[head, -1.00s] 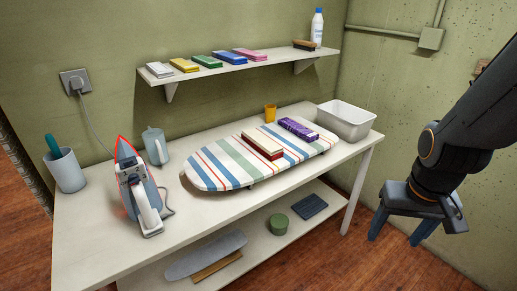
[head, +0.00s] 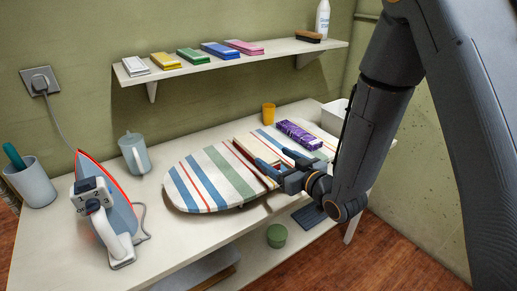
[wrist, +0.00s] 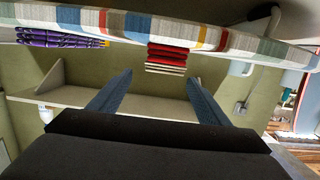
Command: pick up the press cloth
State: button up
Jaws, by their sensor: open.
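A folded cream cloth with red layers below (head: 258,149) lies on the striped ironing board (head: 205,178); I take it for the press cloth, though no label shows. My gripper (head: 274,161) is open at its near side, over the board's front edge, and hides part of it in the head view. In the wrist view, which looks upside down, the red and cream stack (wrist: 167,58) appears between and beyond the two blue fingers (wrist: 158,75). I cannot tell whether they touch it. A folded purple patterned cloth (head: 300,134) lies to its right.
An iron (head: 108,210), a jug (head: 135,154) and a cup with a green-handled tool (head: 31,183) stand left of the board. An orange cup (head: 268,113) stands behind. The wall shelf (head: 215,65) holds several folded cloths, a brush and a bottle.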

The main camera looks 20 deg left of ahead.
aim_at(257, 148)
jog(key=shift+s+a+p+x, duration=0.1)
jog(key=shift+p+x, duration=0.15)
jog(key=shift+x, duration=0.5)
jog(key=shift+s+a+p+x, duration=0.1)
jog(key=shift+s+p+x, duration=0.1)
jog(key=shift+x, duration=0.55)
jog(key=p+x, duration=0.2)
jog(key=x, duration=0.3)
jog(key=shift+w, duration=0.15)
jog(key=c, duration=1.1)
